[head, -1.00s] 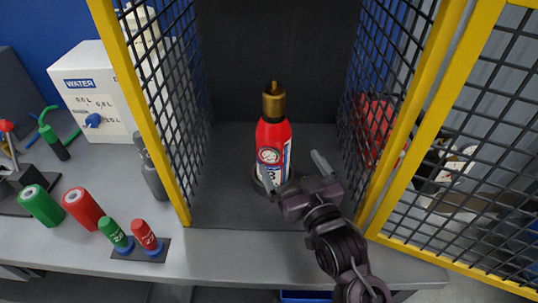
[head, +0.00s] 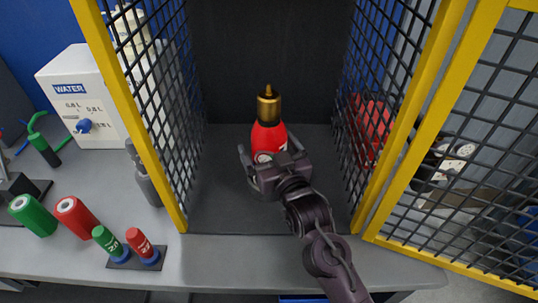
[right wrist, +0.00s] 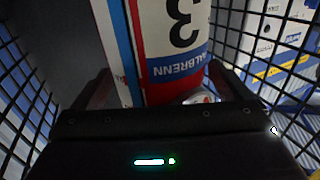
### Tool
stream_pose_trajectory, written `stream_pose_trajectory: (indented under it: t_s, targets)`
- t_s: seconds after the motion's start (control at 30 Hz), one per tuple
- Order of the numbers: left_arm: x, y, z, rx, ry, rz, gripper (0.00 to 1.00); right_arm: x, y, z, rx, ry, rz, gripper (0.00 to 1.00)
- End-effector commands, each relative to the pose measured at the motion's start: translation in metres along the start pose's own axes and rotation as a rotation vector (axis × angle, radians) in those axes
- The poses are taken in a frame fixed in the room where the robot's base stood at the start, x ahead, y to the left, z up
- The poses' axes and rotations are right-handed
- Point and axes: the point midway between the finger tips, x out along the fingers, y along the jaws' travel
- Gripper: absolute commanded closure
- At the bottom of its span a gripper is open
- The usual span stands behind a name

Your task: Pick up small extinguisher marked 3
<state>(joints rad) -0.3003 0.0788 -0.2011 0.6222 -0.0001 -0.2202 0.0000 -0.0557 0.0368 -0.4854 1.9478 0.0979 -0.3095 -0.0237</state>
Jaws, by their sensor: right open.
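The small red extinguisher (head: 268,136) with a brass-coloured top stands upright on the cage floor. In the right wrist view its white label (right wrist: 172,35) shows a black 3, upside down, and the letters "ALBRENN". My right gripper (head: 268,148) is open in front of the extinguisher, one finger toward each side of it. In the right wrist view the extinguisher body fills the space between the dark fingers. The gripper hides the lower part of the extinguisher in the head view. My left gripper is not in view.
Mesh walls with yellow posts (head: 403,130) stand close on both sides, and an open mesh door (head: 480,130) is at right. A white WATER box (head: 82,108), grey cylinders and several red and green cylinders are on the bench outside at left. The cage floor beside the extinguisher is clear.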

Motion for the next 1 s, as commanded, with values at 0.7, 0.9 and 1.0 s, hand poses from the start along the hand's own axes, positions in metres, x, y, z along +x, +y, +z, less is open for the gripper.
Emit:
stream_pose_trajectory:
  t_s: [0.7, 0.9, 1.0]
  targets:
    - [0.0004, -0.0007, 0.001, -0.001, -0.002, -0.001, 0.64, -0.0007, -0.0001, 0.0004, 0.0, -0.001, 0.0, 0.85]
    - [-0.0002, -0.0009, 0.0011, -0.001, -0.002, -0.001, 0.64, -0.0004, -0.0001, -0.0078, 0.001, 0.017, 0.0, 1.0]
    - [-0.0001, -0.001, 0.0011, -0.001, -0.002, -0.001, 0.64, -0.0003, 0.0, -0.0078, 0.001, 0.017, 0.0, 1.0]
